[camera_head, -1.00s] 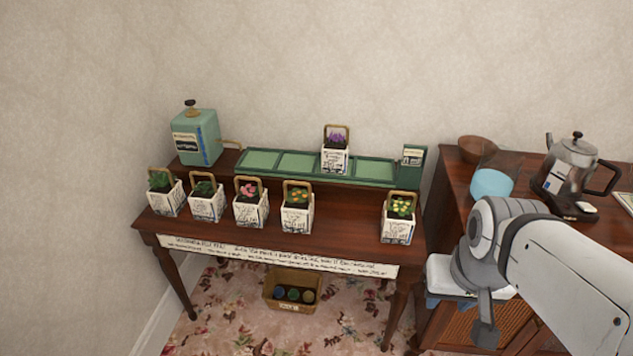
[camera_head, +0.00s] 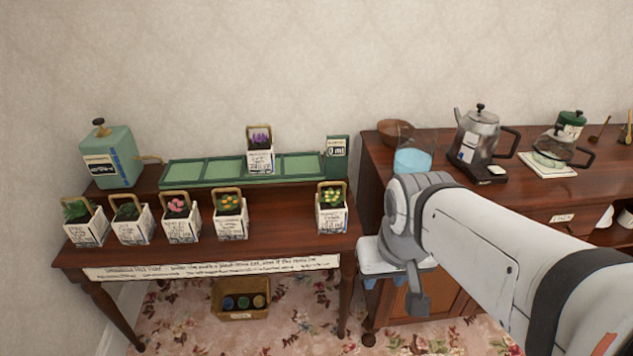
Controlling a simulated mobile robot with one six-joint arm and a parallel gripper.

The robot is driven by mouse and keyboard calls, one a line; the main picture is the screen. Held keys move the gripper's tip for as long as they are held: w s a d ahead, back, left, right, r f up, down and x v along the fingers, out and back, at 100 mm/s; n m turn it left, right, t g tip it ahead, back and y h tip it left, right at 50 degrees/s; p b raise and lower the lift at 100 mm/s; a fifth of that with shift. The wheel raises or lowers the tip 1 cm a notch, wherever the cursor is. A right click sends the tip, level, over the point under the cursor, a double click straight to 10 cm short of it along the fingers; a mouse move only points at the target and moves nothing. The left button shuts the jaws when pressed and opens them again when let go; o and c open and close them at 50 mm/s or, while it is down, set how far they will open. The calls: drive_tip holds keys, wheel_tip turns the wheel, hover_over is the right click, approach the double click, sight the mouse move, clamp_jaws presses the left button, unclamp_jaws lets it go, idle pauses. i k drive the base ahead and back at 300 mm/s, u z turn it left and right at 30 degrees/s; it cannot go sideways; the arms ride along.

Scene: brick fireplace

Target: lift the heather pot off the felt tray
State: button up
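The pot with purple flowers, which looks like the heather pot (camera_head: 260,160), stands upright on the long green felt tray (camera_head: 171,183). It is a white square pot with dark printed markings and a tan handle arching over it. The tray has several green sections, and the pot stands right of its middle. My gripper (camera_head: 416,292) hangs at the end of my arm, in front of the cabinet and well to the right of the pot. It touches no pot. Its fingers are seen edge-on, so their opening is unclear.
Several similar potted plants, including a yellow-flowered one (camera_head: 331,210), line the front of the wooden table (camera_head: 285,232). A green dispenser (camera_head: 108,160) stands at left. A glass of blue liquid (camera_head: 412,160) and a kettle (camera_head: 478,135) stand on the right cabinet (camera_head: 500,200).

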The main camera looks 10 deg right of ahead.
sight(260, 153)
drive_tip(key=k, duration=1.25)
drive_tip(key=u, duration=0.75)
drive_tip(key=i, duration=1)
drive_tip(key=u, duration=0.7)
drive_tip(key=i, duration=1.5)
drive_tip(key=z, duration=0.6)
drive_tip(key=i, duration=0.45)
drive_tip(key=z, duration=0.25)
drive_tip(key=k, duration=0.8)
drive_tip(key=z, duration=0.2)
